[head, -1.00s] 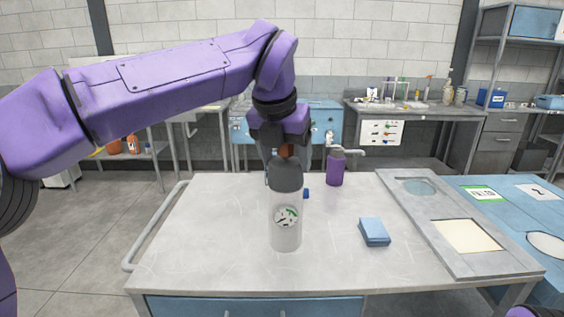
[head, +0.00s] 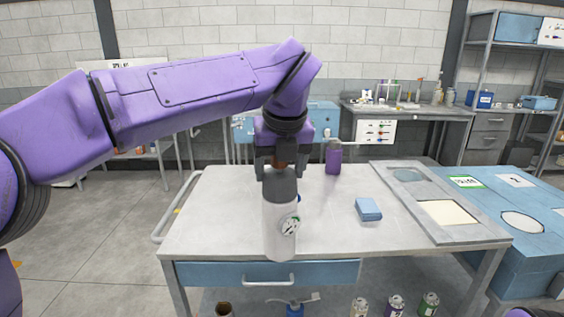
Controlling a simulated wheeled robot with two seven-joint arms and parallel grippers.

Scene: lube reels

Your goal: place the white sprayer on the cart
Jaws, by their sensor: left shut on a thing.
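The white sprayer (head: 279,235) is a bottle with a white body, a dark grey top and a round dial mark. It hangs upright from my left gripper (head: 280,165), which is shut on its top. The sprayer's base overlaps the front edge of the grey-topped cart (head: 220,230) in the head view; I cannot tell how high it is above the top. The cart has a blue drawer below its top. My right gripper is not in view.
A purple sprayer (head: 333,160) and a blue sponge-like block (head: 368,209) stand on the cart top. A grey panel with cut-outs (head: 455,236) lies at the right. Several cans, such as a green-marked one (head: 429,304), sit below. The cart top's left part is clear.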

